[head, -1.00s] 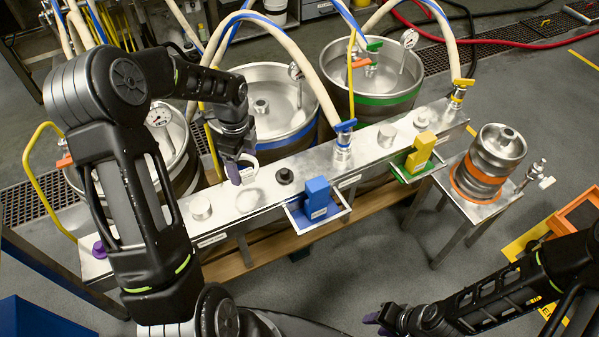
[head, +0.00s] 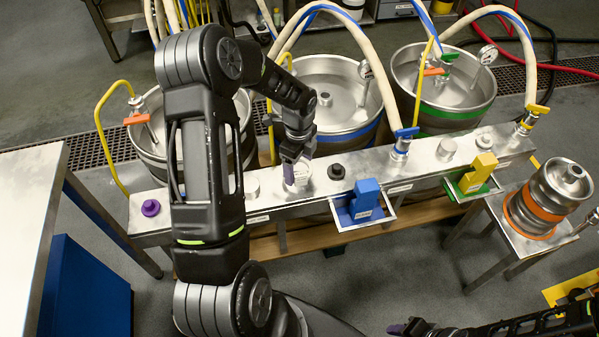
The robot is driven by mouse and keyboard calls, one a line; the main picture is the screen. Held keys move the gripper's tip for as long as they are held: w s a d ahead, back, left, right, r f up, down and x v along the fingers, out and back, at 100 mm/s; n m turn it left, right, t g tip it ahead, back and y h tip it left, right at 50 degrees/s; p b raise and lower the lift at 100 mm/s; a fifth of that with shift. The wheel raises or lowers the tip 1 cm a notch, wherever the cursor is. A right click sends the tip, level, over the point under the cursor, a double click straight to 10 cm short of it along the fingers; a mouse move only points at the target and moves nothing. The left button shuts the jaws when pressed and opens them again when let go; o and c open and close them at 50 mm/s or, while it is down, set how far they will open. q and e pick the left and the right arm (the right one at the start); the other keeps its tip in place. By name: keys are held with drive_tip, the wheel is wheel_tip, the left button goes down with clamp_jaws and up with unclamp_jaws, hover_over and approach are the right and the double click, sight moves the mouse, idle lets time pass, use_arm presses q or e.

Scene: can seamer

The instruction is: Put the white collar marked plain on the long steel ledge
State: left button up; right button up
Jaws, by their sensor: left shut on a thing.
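The white collar (head: 298,175) is at the tips of my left gripper (head: 293,158), which is shut on it. My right gripper (head: 402,328) is at the bottom edge, away from the ledge. Its opening cannot be made out.
A blue block (head: 367,196) and a yellow block (head: 482,168) sit in holders on the ledge's front. Steel kegs with hoses (head: 325,95) stand behind it. A small keg (head: 548,195) is at right, and a steel table (head: 30,210) at left.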

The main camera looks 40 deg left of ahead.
use_arm(q)
drive_tip(key=shift+f, duration=1.9)
drive_tip(key=shift+f, duration=0.25)
drive_tip(key=o, duration=1.4)
drive_tip(key=shift+r, duration=0.1)
drive_tip(key=shift+c, duration=0.2)
wheel_tip(320, 180, up, 12)
drive_tip(key=shift+r, duration=0.2)
